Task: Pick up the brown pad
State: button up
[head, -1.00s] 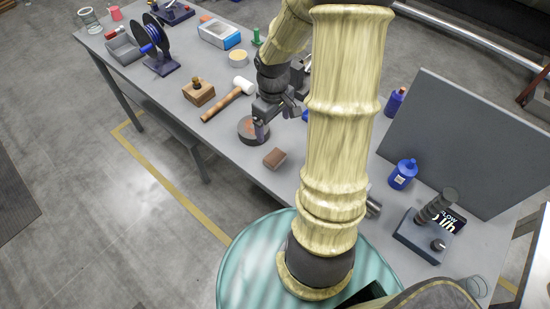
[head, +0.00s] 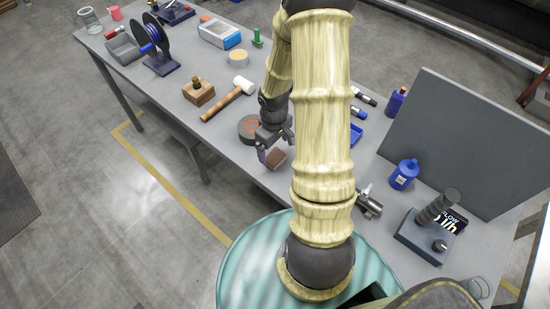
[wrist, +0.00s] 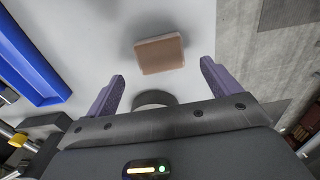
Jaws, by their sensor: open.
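The brown pad (head: 277,158) is a small block lying on the grey table near its front edge. In the wrist view the brown pad (wrist: 160,54) lies ahead of the fingertips, roughly midway between them, with clear table around it. My gripper (head: 275,149) is over the pad in the head view and partly hides it. In the wrist view my gripper (wrist: 162,82) has its two purple-grey fingers spread apart with nothing held. The fingers look apart from the pad; the exact height above it is hard to tell.
A round dark tin (head: 248,127) stands just behind the gripper. A mallet (head: 230,99) and a wooden block (head: 198,92) lie farther left. A blue tray (wrist: 32,60) is at the left in the wrist view. Blue bottle (head: 404,174) and upright grey panel (head: 462,140) stand right.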

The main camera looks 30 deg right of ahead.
aim_at(275, 156)
jog(key=shift+s+f, duration=0.15)
jog(key=shift+f, duration=1.15)
jog(key=shift+s+f, duration=0.1)
jog(key=shift+f, duration=1.2)
jog(key=c, duration=1.1)
